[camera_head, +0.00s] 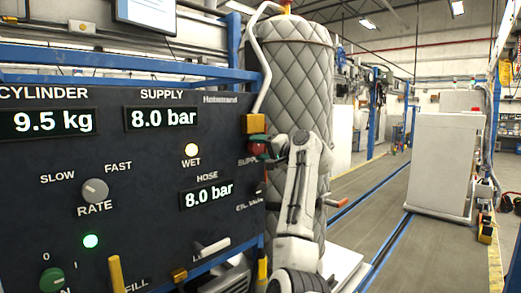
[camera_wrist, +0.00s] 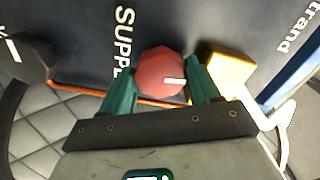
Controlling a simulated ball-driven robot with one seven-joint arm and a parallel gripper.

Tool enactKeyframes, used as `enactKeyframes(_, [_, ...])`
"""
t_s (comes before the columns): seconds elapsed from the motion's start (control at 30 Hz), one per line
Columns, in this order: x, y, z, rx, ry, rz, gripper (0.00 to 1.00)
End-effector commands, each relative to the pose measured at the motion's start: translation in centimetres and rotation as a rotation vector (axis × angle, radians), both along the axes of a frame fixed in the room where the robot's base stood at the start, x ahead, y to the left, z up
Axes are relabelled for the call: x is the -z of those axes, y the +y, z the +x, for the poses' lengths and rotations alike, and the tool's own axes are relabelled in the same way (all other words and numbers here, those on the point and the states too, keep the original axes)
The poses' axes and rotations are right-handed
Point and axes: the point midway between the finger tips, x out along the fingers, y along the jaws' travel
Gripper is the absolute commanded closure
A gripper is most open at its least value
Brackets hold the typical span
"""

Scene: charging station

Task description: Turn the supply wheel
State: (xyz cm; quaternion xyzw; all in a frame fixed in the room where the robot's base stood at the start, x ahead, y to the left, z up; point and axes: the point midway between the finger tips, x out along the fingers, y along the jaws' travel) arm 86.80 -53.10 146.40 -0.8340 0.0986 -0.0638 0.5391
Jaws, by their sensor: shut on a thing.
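The red, faceted supply wheel (camera_wrist: 160,72) with a white mark sits on the dark panel beside the "SUPPLY" lettering in the wrist view. In the head view the supply wheel (camera_head: 257,147) shows at the panel's right edge, partly covered by my gripper. My gripper (camera_wrist: 163,82) has its two green fingers on either side of the wheel and is shut on it. The white mark points toward the right finger. The supply display (camera_head: 161,117) reads 8.0 bar, and the hose display (camera_head: 206,194) also reads 8.0 bar.
A yellow block (camera_head: 254,123) with a white pipe (camera_head: 262,60) sits just above the wheel. A quilted grey cylinder (camera_head: 296,75) stands behind my arm. A dark round knob (camera_wrist: 32,60) is at left in the wrist view. Open floor lies right.

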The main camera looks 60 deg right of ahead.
Motion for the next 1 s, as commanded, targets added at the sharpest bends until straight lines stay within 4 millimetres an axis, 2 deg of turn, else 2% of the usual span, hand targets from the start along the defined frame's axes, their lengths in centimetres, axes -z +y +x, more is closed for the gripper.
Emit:
enactKeyframes(0.4, [0.0,-0.08,-0.07,0.001,-0.038,0.159,0.69])
enactKeyframes(0.9, [0.05,-0.1,-0.1,0.003,-0.041,0.175,0.69])
enactKeyframes(0.93, [0.05,-0.1,-0.1,0.003,-0.041,0.175,0.36])
enactKeyframes(1.0, [0.06,-0.1,-0.08,0.003,-0.041,0.174,0.3])
